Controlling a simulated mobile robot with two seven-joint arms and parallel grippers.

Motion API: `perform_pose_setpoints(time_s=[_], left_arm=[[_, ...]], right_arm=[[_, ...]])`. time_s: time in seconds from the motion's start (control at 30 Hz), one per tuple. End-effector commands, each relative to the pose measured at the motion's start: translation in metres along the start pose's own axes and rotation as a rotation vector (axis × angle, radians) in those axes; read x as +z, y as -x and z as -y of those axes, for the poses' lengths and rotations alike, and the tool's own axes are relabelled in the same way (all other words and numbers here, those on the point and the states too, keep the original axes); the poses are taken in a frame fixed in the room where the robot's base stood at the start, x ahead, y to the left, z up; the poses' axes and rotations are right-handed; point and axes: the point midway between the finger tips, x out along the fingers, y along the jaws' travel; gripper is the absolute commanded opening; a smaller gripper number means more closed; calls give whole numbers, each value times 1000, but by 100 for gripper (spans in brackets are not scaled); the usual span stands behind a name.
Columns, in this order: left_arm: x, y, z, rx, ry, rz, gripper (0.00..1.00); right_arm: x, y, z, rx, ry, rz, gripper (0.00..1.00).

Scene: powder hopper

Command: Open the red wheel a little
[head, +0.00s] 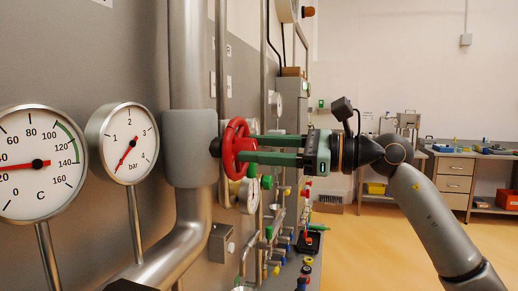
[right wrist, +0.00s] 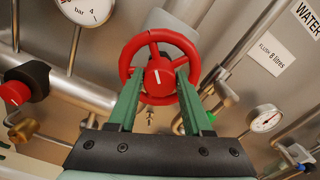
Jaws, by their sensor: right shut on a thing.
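The red wheel (head: 231,160) is a spoked handwheel on the grey valve body (head: 190,148) of the large vertical pipe. My right gripper (head: 246,150) reaches it from the right with its green fingers. In the right wrist view the red wheel (right wrist: 193,52) faces me, with a white line on its hub. There the fingers of my right gripper (right wrist: 160,82) sit on either side of the hub, between the spokes, shut on it. The fingertips are partly hidden by the wheel in the head view. My left gripper is not in view.
A temperature gauge (head: 38,185) and a bar gauge (head: 128,155), its needle near the low end, stand left of the wheel. A red knob (right wrist: 15,92) shows at left in the wrist view. Thin pipes and small valves crowd below the wheel. The floor (head: 360,240) at right is open.

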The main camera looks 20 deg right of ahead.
Motion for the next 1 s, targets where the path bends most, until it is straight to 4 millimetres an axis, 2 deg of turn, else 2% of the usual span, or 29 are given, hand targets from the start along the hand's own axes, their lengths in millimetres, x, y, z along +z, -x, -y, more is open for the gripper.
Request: perform_pose_setpoints(time_s=[0.07, 0.1, 0.2, 0.43, 0.57, 0.67, 1.0], left_arm=[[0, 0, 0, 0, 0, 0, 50], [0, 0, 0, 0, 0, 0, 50], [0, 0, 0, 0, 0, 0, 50], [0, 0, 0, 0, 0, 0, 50], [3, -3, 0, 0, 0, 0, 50], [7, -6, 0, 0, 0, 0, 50], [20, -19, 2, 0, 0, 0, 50]], right_arm=[[0, 0, 0, 1, -1, -1, 0], [0, 0, 0, 1, -1, -1, 53], [0, 0, 0, 0, -1, -1, 62], [0, 1, 0, 0, -2, -1, 62], [-2, 9, 0, -3, -1, -2, 62], [-3, 26, 0, -4, 1, -3, 62], [-3, 98, 0, -4, -1, -3, 62]])
